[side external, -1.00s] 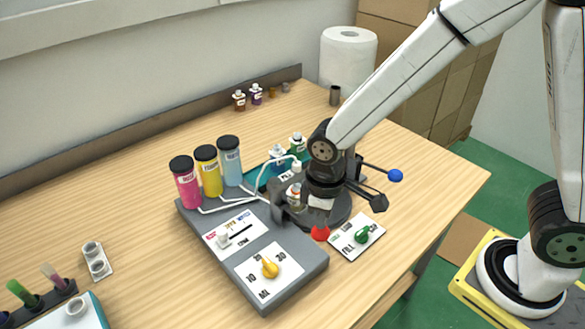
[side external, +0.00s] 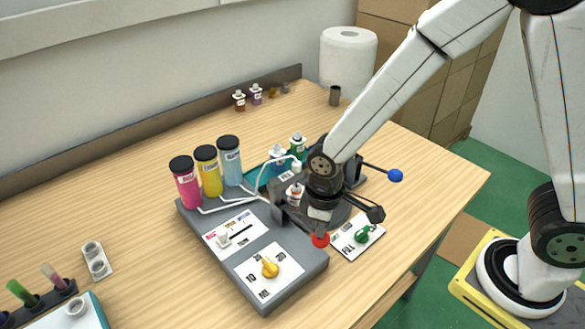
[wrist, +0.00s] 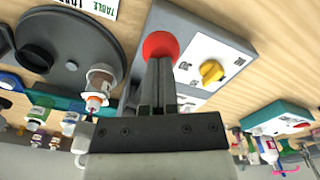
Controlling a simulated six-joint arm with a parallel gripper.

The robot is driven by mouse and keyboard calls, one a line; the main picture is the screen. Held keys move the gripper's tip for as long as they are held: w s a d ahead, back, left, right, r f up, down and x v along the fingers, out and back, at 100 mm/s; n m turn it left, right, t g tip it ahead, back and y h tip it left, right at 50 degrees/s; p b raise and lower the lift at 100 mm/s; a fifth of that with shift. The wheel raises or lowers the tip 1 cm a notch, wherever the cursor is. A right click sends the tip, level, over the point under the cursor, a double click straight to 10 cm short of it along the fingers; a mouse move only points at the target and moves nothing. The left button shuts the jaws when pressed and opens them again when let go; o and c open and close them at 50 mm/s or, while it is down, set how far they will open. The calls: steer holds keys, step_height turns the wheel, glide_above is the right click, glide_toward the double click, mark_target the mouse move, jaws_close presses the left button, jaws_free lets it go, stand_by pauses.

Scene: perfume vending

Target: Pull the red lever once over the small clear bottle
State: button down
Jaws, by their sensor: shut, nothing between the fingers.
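The red lever knob (side external: 320,240) is at the right side of the grey dispenser (side external: 305,272), just below the tip of my gripper (side external: 320,216). In the wrist view my shut, empty gripper (wrist: 158,85) reaches to the red knob (wrist: 160,46); the fingertips overlap or touch its edge. The lever's arm is mostly hidden behind my gripper. A small clear bottle (side external: 294,193) with a white and orange top stands left of my gripper by the dark round turntable (side external: 340,212). The bottle also shows in the wrist view (wrist: 100,82).
The dispenser carries pink (side external: 185,188), yellow (side external: 209,177) and blue (side external: 230,166) cylinders and a yellow dial (side external: 270,268). A blue-knobbed lever (side external: 395,176) sticks out behind.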

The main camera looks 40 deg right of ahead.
steer(key=shift+f, duration=1.45)
steer(key=shift+r, duration=4.9)
